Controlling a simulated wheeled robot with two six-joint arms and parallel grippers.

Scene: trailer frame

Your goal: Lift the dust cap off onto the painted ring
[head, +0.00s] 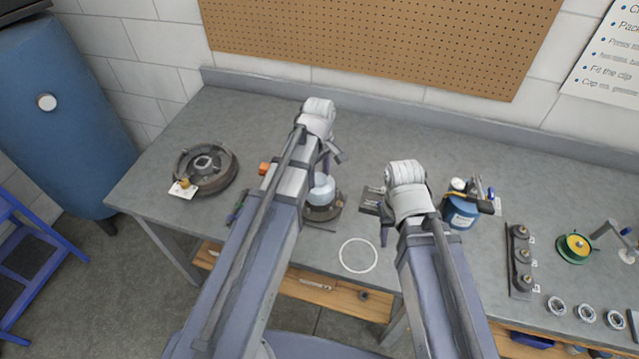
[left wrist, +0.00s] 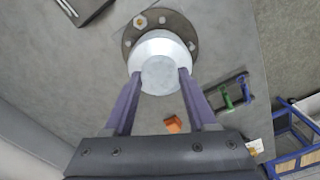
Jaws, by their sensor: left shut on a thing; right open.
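The dust cap (head: 322,190), a pale silver dome, is at the hub (head: 322,212), a dark round flange on the bench. My left gripper (head: 325,172) is shut on the cap from above. In the left wrist view the purple fingers of the left gripper (left wrist: 158,82) press both sides of the cap (left wrist: 160,65), with the hub flange (left wrist: 138,22) behind it. I cannot tell whether the cap still touches the hub. The painted ring (head: 358,272), a white outline, lies empty at the bench front. My right gripper (head: 376,203) is open and empty, right of the hub.
A dark drum (head: 222,178) with a tag sits at left. An orange block (head: 264,169) lies left of my left gripper. A blue container (head: 460,214) stands right of my right arm. Further right are a rack of dark parts (head: 521,262) and a green-yellow spool (head: 576,247).

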